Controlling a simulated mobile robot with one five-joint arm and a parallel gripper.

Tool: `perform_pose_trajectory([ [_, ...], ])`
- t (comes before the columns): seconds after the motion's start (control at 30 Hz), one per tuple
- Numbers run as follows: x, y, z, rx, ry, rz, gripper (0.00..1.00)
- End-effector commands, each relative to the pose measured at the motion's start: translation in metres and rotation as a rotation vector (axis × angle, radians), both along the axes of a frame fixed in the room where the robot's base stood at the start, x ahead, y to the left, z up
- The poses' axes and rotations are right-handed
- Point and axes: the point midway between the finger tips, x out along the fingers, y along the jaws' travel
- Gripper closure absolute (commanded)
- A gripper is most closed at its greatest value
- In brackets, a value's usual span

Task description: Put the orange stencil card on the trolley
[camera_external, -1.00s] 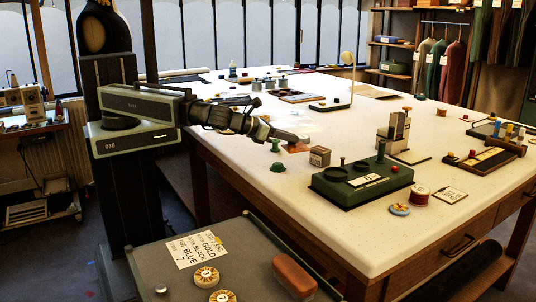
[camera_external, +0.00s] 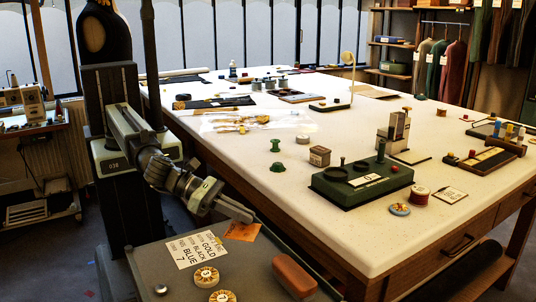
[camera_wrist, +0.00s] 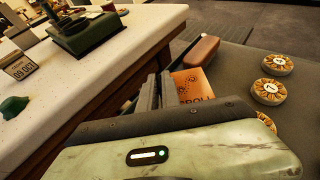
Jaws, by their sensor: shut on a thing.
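The orange stencil card (camera_external: 242,232) is at the back edge of the trolley top (camera_external: 160,272), beside the white notice. In the wrist view the card (camera_wrist: 194,88) shows dark printing and sticks out from my fingers. My gripper (camera_external: 246,213) is shut on the card, over the trolley's rear edge. Its fingers (camera_wrist: 161,92) hide part of the card in the wrist view. I cannot tell whether the card touches the trolley top or hangs just above it.
The big white table (camera_external: 300,200) stands close behind, with a green device (camera_external: 360,182). The trolley's front left is mostly clear.

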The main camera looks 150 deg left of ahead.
Motion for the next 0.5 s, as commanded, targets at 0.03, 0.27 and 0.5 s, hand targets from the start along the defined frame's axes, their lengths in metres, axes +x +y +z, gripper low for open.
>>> perform_pose_trajectory([
  [0.03, 0.000, 0.000, -0.015, 0.000, 0.000, 0.000, 1.00],
  [0.27, 0.000, 0.001, -0.038, 0.000, 0.000, 0.001, 1.00],
  [0.5, 0.000, 0.001, -0.067, 0.000, 0.000, 0.002, 1.00],
])
